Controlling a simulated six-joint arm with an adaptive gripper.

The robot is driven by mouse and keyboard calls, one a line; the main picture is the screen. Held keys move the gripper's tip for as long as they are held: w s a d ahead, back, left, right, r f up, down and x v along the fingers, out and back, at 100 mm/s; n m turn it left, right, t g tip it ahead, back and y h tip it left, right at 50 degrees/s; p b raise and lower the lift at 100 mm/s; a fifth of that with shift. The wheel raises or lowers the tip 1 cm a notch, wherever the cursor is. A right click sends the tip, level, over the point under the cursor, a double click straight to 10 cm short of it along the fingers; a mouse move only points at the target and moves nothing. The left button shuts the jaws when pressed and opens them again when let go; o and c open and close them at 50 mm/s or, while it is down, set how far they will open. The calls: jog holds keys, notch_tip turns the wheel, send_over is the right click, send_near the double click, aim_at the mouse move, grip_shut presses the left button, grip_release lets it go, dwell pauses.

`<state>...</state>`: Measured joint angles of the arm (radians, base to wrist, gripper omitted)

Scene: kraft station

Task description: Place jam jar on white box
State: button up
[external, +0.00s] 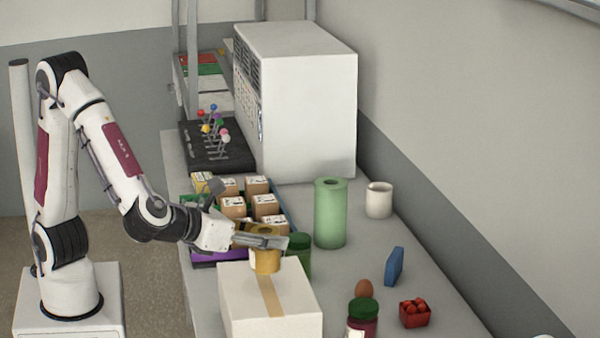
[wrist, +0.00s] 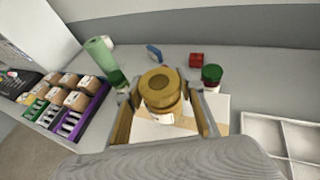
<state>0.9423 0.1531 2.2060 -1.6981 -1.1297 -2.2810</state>
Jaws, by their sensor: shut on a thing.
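A golden-yellow jar (external: 265,261) with a gold lid is held upright in my gripper (external: 272,242). In the wrist view, the jar (wrist: 160,92) sits between the two fingers (wrist: 163,88), its lid facing the camera. The white box (external: 250,302) with a tan tape strip is directly under the jar. I cannot tell whether the jar's base touches the box top or hangs just above it. In the wrist view, the box (wrist: 215,104) is mostly hidden behind the jar and fingers. A dark red jar with a green lid (external: 362,318) stands right of the box.
A green jar (external: 299,262) stands just behind the box, and a green cylinder (external: 330,213) farther back. A crate of small cartons (external: 234,207) lies left. A brown egg (external: 364,288), a red punnet (external: 414,314), a blue box (external: 394,266) and a white mug (external: 379,200) stand right.

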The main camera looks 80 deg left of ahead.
aim_at(252, 250)
jog(key=shift+f, duration=1.85)
jog(key=shift+f, duration=0.1)
jog(key=o, duration=1.6)
jog(key=shift+f, duration=0.1)
jog(key=shift+c, duration=0.2)
jog(key=shift+r, duration=0.2)
jog(key=shift+s+d+r, duration=0.25)
jog(key=shift+s, duration=0.3)
jog(key=v, duration=1)
jog(key=shift+s, duration=0.35)
jog(key=shift+d+r, duration=0.1)
jog(key=shift+d, duration=0.05)
jog(key=shift+w, duration=0.15)
